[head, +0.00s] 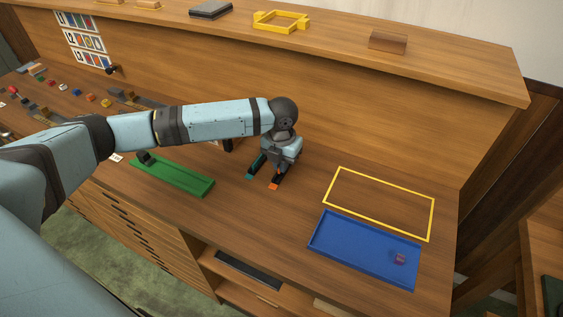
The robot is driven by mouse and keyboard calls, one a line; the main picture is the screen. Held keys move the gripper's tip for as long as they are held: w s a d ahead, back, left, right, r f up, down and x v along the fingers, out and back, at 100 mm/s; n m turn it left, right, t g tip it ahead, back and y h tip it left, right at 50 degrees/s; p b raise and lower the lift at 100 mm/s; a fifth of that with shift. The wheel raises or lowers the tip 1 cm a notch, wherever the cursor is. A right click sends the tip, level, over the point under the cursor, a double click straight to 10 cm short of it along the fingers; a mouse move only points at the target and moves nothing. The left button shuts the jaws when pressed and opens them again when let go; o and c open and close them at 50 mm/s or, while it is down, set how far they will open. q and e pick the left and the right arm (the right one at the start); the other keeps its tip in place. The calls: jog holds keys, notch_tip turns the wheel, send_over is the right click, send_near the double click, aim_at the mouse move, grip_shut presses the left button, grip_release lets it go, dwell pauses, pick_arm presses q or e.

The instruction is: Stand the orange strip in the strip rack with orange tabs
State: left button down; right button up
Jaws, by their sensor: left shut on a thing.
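My left gripper (279,170) points down over the bench, at the dark strip rack with orange tabs (274,186). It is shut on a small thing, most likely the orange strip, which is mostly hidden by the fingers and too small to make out. I cannot tell whether the strip touches the rack. A second dark rack with teal tabs (250,175) lies close beside it on the left. My right gripper is not in view.
A green tray (172,176) lies to the left, and a blue tray (355,254) with a small reddish-purple thing (399,258) to the right. A yellow outline (430,220) marks empty bench behind the blue tray. A raised shelf (340,42) runs along the back.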

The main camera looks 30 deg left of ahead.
pick_arm(q)
jog(key=p, duration=0.3)
jog(key=shift+f, duration=0.15)
dwell(2.6)
jog(key=shift+f, duration=0.25)
dwell(0.9)
jog(key=c, duration=1.2)
grip_release()
jog(key=shift+r+p, duration=2)
jog(key=shift+p, duration=0.05)
jog(key=shift+r+p, duration=0.5)
jog(key=shift+f, duration=0.15)
